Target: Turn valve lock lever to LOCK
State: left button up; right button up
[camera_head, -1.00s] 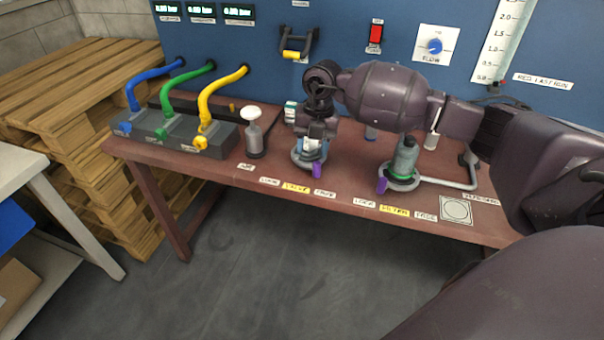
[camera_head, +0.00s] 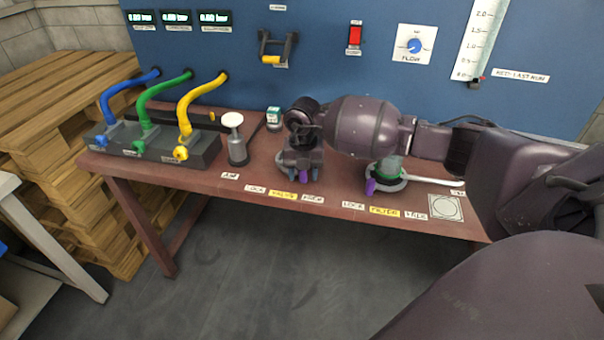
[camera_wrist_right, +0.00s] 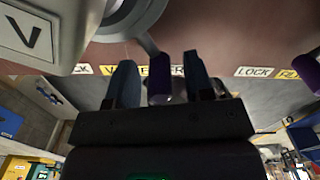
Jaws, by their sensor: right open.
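The valve (camera_head: 284,171) on the red-brown bench is mostly hidden behind my right gripper in the head view. Its purple lock lever (camera_wrist_right: 160,78) shows in the right wrist view between the two blue-grey fingers. My right gripper (camera_wrist_right: 158,68) is open, with a finger on each side of the lever; I cannot tell whether either touches it. In the head view the gripper (camera_head: 304,175) is low at the front of the valve. The LOCK label (camera_head: 255,189) is left of the VALVE label (camera_head: 283,195), and another label (camera_head: 312,199) is to its right.
A filter unit (camera_head: 386,180) with its own purple lever (camera_head: 370,187) stands to the right. A white-topped grey pump bottle (camera_head: 236,140) stands to the left, near the block (camera_head: 155,143) with coloured hoses. A blue panel (camera_head: 330,75) rises behind. The front edge carries labels.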

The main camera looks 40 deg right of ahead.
jog(key=shift+f, duration=0.25)
grip_shut()
